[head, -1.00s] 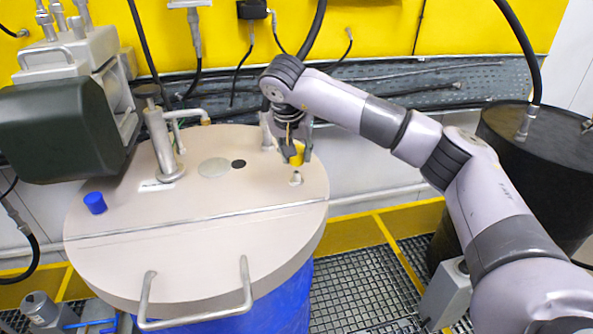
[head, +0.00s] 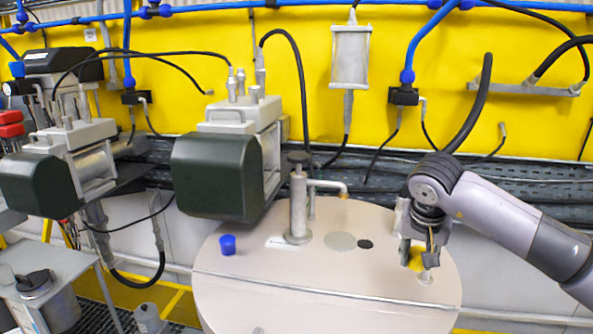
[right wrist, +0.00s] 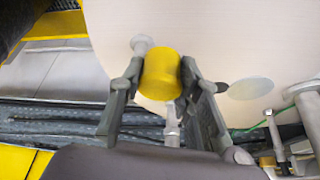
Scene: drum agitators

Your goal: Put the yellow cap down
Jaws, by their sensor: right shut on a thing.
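The yellow cap (head: 416,259) is between the fingers of my right gripper (head: 419,257), which is shut on it. In the right wrist view the yellow cap (right wrist: 161,74) sits between the two fingertips, over the pale drum lid. The gripper is over the right part of the round beige drum lid (head: 320,298), close to a small metal fitting (head: 426,277). That fitting also shows beside the cap in the right wrist view (right wrist: 141,43). I cannot tell whether the cap touches the lid. My left gripper is not in view.
A blue cap (head: 228,244) stands on the lid's left side. A metal post with a spout (head: 298,205) rises from the lid's back, beside a dark green motor (head: 215,177). The lid's front is clear.

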